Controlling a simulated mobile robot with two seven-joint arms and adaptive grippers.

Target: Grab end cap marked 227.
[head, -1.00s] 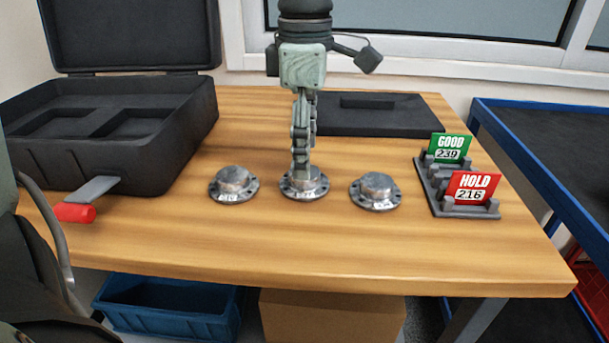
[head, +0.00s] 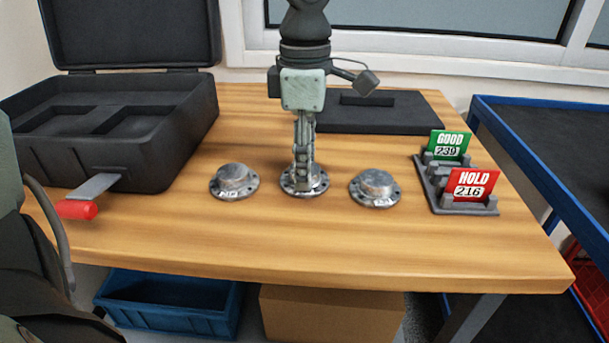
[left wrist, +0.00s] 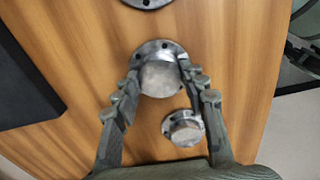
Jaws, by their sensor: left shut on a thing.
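Three round metal end caps stand in a row on the wooden table: a left one (head: 234,181), a middle one (head: 316,188) and a right one (head: 375,188). Each has a flange with bolt holes and a raised hub. Small marks show on their front rims, but I cannot read them surely. My left gripper (head: 303,178) points straight down and is shut on the middle end cap, hiding most of its hub. In the left wrist view the fingers lie on both sides of that hub (left wrist: 161,78). The cap's flange is on the table. My right gripper is not in view.
An open black case (head: 150,150) stands left, with a red-handled item (head: 78,210) at its front. A black foam pad (head: 400,112) lies behind. A rack with a green GOOD 239 card (head: 449,144) and red HOLD 216 card (head: 471,184) stands right. The front table is clear.

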